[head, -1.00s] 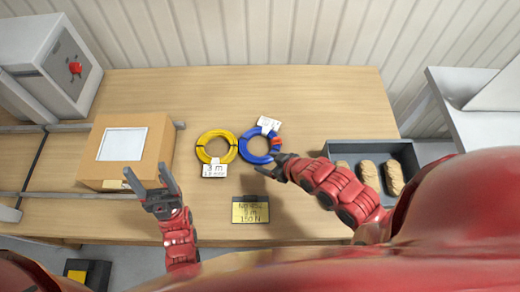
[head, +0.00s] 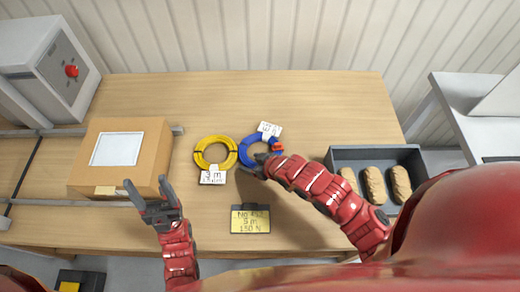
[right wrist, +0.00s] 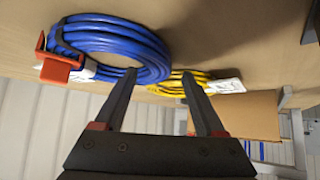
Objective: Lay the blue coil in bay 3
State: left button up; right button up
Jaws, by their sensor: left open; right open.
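The blue coil (head: 246,147) lies on the wooden table just right of the yellow coil, with a white tag and a red-orange clip on it. In the right wrist view the blue coil (right wrist: 105,42) shows large, its clip at the left. My right gripper (head: 250,166) is open at the near edge of the blue coil. In the right wrist view its fingers (right wrist: 166,88) are apart, one overlapping the coil's rim; I cannot tell whether they touch. My left gripper (head: 146,190) is open and empty in front of the cardboard box. No bay marked 3 is recognisable.
The yellow coil (head: 200,160) with a tag lies close beside the blue one. A yellow-labelled card (head: 250,220) lies nearer the front edge. A cardboard box (head: 150,160) stands left; a grey tray (head: 345,153) with brown rolls stands right. The table's back is clear.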

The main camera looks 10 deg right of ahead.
jog(key=shift+x, duration=1)
jog(key=shift+c, duration=0.4)
grip_shut()
dwell(0.4)
